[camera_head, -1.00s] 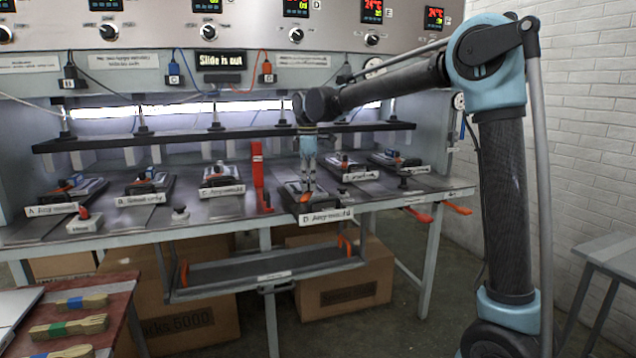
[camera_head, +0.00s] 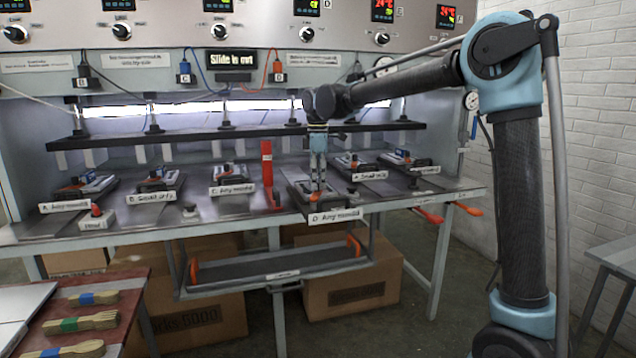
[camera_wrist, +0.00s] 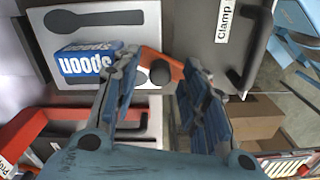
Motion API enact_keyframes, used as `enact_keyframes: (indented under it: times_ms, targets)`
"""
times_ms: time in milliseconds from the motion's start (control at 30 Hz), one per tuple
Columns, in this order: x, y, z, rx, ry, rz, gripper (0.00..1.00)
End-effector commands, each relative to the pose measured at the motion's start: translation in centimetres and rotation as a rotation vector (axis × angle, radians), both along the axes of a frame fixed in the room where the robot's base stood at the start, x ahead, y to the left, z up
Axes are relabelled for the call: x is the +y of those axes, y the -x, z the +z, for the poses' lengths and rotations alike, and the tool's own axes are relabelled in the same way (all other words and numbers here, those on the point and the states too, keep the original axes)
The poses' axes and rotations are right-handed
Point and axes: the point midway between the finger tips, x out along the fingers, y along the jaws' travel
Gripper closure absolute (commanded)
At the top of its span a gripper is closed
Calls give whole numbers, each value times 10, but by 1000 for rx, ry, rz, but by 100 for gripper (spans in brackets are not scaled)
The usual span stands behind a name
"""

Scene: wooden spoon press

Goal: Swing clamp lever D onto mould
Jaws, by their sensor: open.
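Station D, with its "D Any mould" label (camera_head: 333,215), is at the front of the bench right of centre. My gripper (camera_head: 318,188) points down over it, hiding part of the mould and lever. In the wrist view, an orange clamp lever (camera_wrist: 150,56) with a dark round knob (camera_wrist: 160,72) shows between the open fingers of my gripper (camera_wrist: 161,68). I cannot tell whether the fingers touch it. The pale mould (camera_wrist: 135,35) has dark spoon shapes and a blue "spoon" block (camera_wrist: 88,62) beside the lever.
Stations A (camera_head: 62,207), B and C line the bench to the left; two more stand right of D. A tall red post (camera_head: 267,170) rises left of D. A dark bar (camera_head: 240,133) runs above the stations. An orange-ended tray (camera_head: 275,265) hangs below the front edge.

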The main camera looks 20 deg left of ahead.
Motion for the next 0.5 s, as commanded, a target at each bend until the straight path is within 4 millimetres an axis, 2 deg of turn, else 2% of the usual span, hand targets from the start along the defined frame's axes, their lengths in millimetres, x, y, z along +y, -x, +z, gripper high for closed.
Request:
enact_keyframes:
  times_ms: [167,500]
  targets:
    - [0,0,23,0,0,0,60]
    - [0,0,86,1,-1,0,60]
